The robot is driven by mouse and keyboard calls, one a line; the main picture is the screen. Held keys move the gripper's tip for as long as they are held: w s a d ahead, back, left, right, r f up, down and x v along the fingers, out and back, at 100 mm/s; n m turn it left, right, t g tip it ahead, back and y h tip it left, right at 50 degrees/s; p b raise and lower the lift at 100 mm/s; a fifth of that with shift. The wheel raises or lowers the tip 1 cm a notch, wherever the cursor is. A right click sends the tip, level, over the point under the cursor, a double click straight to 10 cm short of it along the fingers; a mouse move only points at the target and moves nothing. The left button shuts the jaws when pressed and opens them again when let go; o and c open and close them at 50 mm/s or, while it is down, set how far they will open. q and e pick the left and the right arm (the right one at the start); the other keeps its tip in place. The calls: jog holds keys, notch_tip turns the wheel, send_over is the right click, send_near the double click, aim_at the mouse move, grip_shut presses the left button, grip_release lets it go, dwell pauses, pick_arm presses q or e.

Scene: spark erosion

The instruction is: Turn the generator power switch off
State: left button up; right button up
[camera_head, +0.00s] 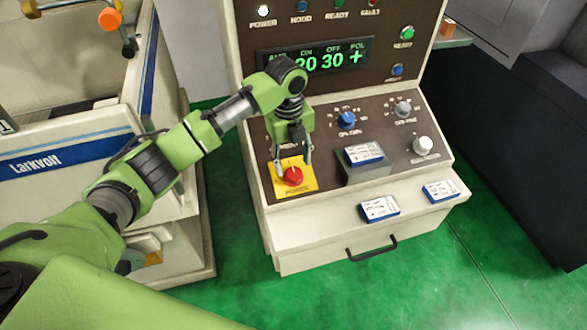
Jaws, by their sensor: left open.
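The generator power switch (293,176) is a red rotary knob on a yellow plate at the left of the sloping control panel. Its label is partly readable as power. My left gripper (292,163) points down right at the knob, with its fingers apart at the knob's upper side. I cannot tell whether the fingers touch it. The generator cabinet (300,236) is beige with a brown panel. The white POWER lamp (263,11) at the top is lit, and the display (320,58) shows green figures. My right gripper does not show.
A blue knob (346,120), a grey knob (402,108) and a white knob (423,145) sit further right on the panel. Small labelled boxes (379,208) lie on the ledge and on a grey block. A Larkvolt machine (75,150) stands left. Green floor is free in front.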

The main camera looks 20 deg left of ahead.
aim_at(294, 172)
pick_arm(q)
jog(key=shift+w+d+f, duration=0.1)
jog(key=shift+f, duration=1.75)
jog(key=c, duration=1.1)
